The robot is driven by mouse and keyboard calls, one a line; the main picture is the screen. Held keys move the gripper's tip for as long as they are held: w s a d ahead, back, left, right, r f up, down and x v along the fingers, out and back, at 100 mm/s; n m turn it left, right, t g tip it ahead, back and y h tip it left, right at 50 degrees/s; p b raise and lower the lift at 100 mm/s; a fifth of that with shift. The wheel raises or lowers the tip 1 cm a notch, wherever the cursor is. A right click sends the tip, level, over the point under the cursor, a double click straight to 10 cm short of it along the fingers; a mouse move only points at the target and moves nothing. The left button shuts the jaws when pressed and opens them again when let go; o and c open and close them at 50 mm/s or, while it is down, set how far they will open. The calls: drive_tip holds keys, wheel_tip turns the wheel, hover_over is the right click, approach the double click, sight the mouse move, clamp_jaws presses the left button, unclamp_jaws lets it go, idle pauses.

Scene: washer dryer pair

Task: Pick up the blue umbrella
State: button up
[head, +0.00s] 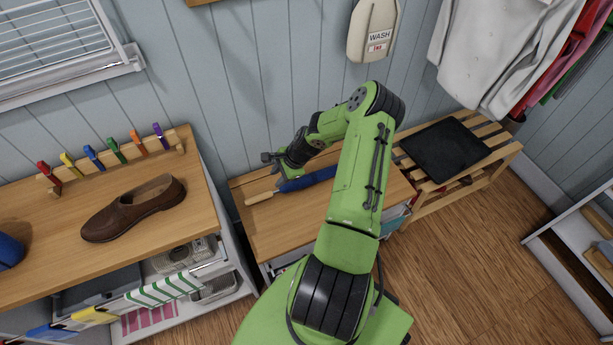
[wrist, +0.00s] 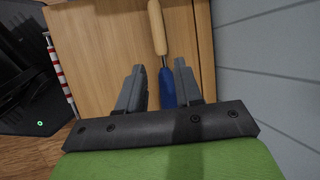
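The blue umbrella (head: 306,181) lies on a low wooden cabinet top, its light wooden handle (head: 262,197) pointing left in the head view. In the wrist view the handle (wrist: 157,27) is at the top, and part of the blue canopy (wrist: 167,88) shows between the two fingers. My gripper (head: 277,168) is above the umbrella near where the handle meets the canopy. In the wrist view my gripper (wrist: 159,72) is open, with a finger on each side of the umbrella and gaps to both. The rest of the canopy is hidden behind my gripper's body.
A brown shoe (head: 134,207) and a rack of coloured clips (head: 106,160) sit on the higher wooden top at left. A slatted bench (head: 500,152) with a black mat (head: 443,150) stands right. The panelled wall (head: 262,60) is close behind the umbrella.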

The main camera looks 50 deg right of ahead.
sight(263, 195)
drive_tip(key=b+x, duration=0.2)
drive_tip(key=x, duration=0.3)
drive_tip(key=b+x, duration=0.2)
drive_tip(key=x, duration=0.3)
drive_tip(key=b+x, duration=0.2)
drive_tip(key=x, duration=0.3)
drive_tip(key=shift+s+d+f, duration=0.1)
drive_tip(key=shift+f, duration=0.35)
drive_tip(key=shift+r, duration=0.15)
drive_tip(key=c, duration=0.6)
clamp_jaws()
drive_tip(key=shift+r, duration=0.1)
